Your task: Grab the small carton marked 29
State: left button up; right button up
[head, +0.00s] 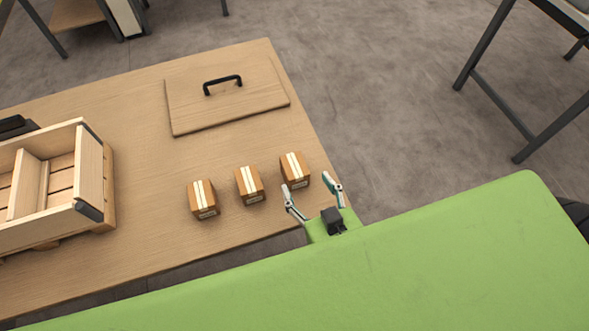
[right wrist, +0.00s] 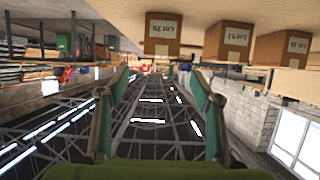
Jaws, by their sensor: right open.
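Three small brown cartons with pale tape stand in a slanting row on the wooden table: a left one (head: 202,199), a middle one (head: 249,184) and a right one (head: 294,169). The right wrist view shows the same cartons upside down along its top, with the right carton (right wrist: 162,34), middle carton (right wrist: 229,41) and left carton (right wrist: 283,48). Their white labels carry lot numbers too small to read surely, so I cannot tell which is 29. My right gripper (head: 312,189) is open and empty at the table edge, just short of the right carton. My left gripper is out of view.
A wooden crate (head: 92,178) with a divider stands on the table (head: 135,115) at the left. A flat wooden lid (head: 225,96) with a black handle lies behind the cartons. The table between crate and cartons is clear. A dark-legged stand (head: 500,105) is at the right.

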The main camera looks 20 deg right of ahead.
aim_at(295, 168)
jog(key=shift+f+x, duration=0.1)
jog(key=shift+x, duration=1.8)
jog(key=shift+f+x, duration=0.15)
jog(key=shift+x, duration=1.7)
jog(key=shift+s, duration=0.15)
jog(key=shift+a, duration=0.1)
jog(key=c, duration=1.4)
